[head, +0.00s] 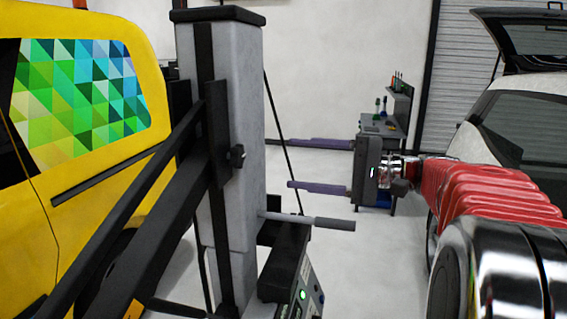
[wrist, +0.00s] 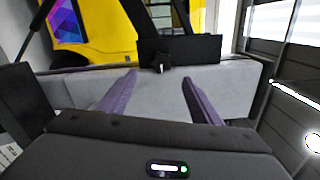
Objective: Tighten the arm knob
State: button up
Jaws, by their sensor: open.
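The arm knob (head: 237,155) is a small black knob on a dark bracket on the side of the grey lift column (head: 233,95). In the wrist view the knob (wrist: 160,58) stands out from a black plate (wrist: 200,48), just beyond the fingertips and roughly centred between them. My gripper (head: 287,163) has two purple fingers, spread apart and empty, pointing left at the column. In the head view a clear gap lies between fingertips and knob. The gripper (wrist: 160,76) shows the same wide opening in the wrist view, with the grey column face behind.
A grey-tipped lever (head: 320,222) sticks out from the column below the gripper's height, above a control box (head: 305,290) with a green light. Dark diagonal arms cross in front of a yellow vehicle (head: 85,165). A white car (head: 510,120) stands at the right. A workbench (head: 385,125) is behind.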

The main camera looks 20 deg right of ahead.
jog(key=shift+v, duration=1.5)
jog(key=s+a+f+m+g+h, duration=0.1)
jog(key=s+f+g+h, duration=0.2)
jog(key=f, duration=0.8)
jog(key=s+a+f+g+h, duration=0.15)
jog(key=f+h, duration=0.35)
jog(key=f, duration=0.5)
jog(key=s+a+f+n+g+h, duration=0.1)
jog(key=s+a+f+n+h, duration=0.15)
jog(key=s, duration=0.25)
jog(key=s+a+f+n+g+h, duration=0.1)
jog(key=s+f+n+h, duration=0.2)
jog(key=s+f, duration=0.15)
jog(key=s+a+r+n+t+h, duration=0.1)
jog(key=s+a+r+n, duration=0.1)
jog(key=a+n, duration=0.3)
jog(key=s+a, duration=0.1)
jog(key=a, duration=0.1)
jog(key=shift+s+a+r, duration=0.25)
jog(key=shift+s+r, duration=0.05)
jog(key=shift+s, duration=0.1)
